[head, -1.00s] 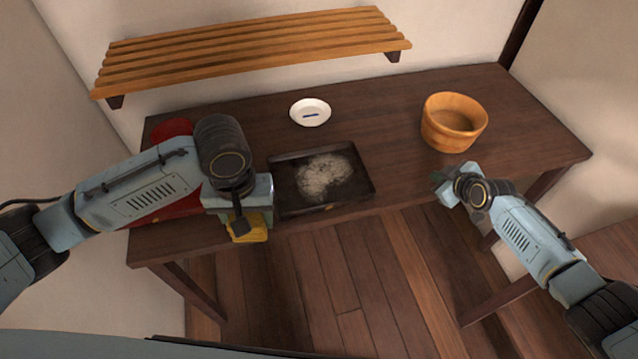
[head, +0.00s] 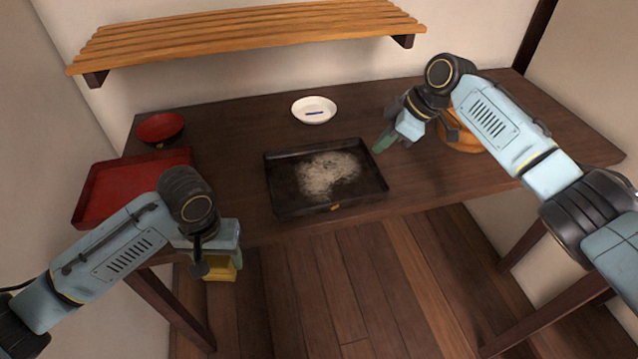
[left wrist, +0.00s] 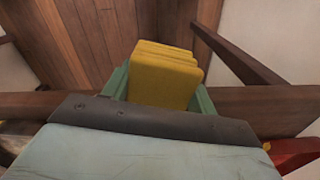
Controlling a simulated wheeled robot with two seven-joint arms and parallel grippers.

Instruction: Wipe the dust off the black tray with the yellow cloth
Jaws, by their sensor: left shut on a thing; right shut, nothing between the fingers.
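The black tray (head: 283,203) lies near the front edge of the table, with a pale patch of dust (head: 328,175) on its floor. My left gripper (head: 222,262) is shut on the folded yellow cloth (head: 222,268), left of the tray and off the table's front edge. The yellow cloth also shows between the green fingers in the left wrist view (left wrist: 165,78). My right gripper (head: 383,142) is shut and empty, above the table just right of the tray's far right corner.
A red tray (head: 110,185) and a red bowl (head: 160,127) are at the table's left. A white dish (head: 314,109) with a blue mark sits behind the black tray. A wooden tub (head: 465,138) is partly hidden behind my right arm. A slatted shelf (head: 250,32) hangs on the wall.

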